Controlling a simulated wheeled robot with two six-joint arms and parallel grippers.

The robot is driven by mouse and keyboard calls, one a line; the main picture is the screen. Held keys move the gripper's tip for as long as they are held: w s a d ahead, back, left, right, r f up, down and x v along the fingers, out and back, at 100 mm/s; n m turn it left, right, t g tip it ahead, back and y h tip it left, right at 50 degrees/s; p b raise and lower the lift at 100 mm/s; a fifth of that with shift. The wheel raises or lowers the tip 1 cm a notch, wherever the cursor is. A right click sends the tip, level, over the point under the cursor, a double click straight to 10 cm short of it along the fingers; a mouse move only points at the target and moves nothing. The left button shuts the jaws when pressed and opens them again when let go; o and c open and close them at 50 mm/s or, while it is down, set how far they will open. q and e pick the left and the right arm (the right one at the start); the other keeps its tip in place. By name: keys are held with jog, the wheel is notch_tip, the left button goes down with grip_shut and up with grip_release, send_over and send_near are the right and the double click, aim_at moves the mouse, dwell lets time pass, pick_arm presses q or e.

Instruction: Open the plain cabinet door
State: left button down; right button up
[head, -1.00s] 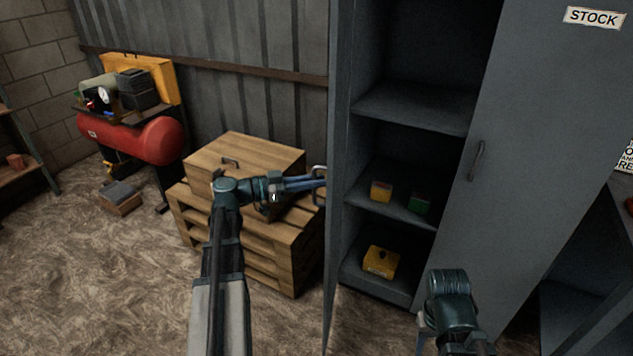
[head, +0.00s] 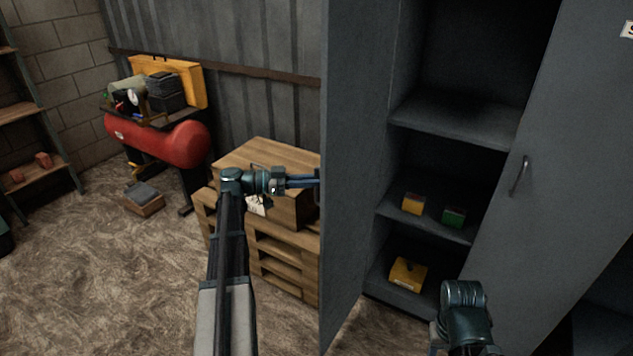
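The plain cabinet door (head: 352,160) is a grey metal panel with no label. It stands swung out on the left of the cabinet, with the shelves behind it exposed. My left gripper (head: 312,182) points right at the door's free edge, on its outer side. Its fingertips are hidden behind the panel, so I cannot tell whether they touch the handle, which is also hidden. My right gripper's wrist (head: 466,305) is low in front of the cabinet; its fingers are not clear.
Shelves (head: 460,120) hold a yellow box (head: 413,203), a green box (head: 454,215) and a larger yellow item (head: 407,274). A wooden crate (head: 262,160) on a pallet (head: 285,262) stands left of the door. A red compressor (head: 165,138) is farther back.

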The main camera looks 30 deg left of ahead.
pick_arm(q)
jog(key=c, duration=0.9)
grip_release()
jog(key=v, duration=1.3)
jog(key=shift+s+a, duration=0.15)
jog(key=shift+a, duration=0.15)
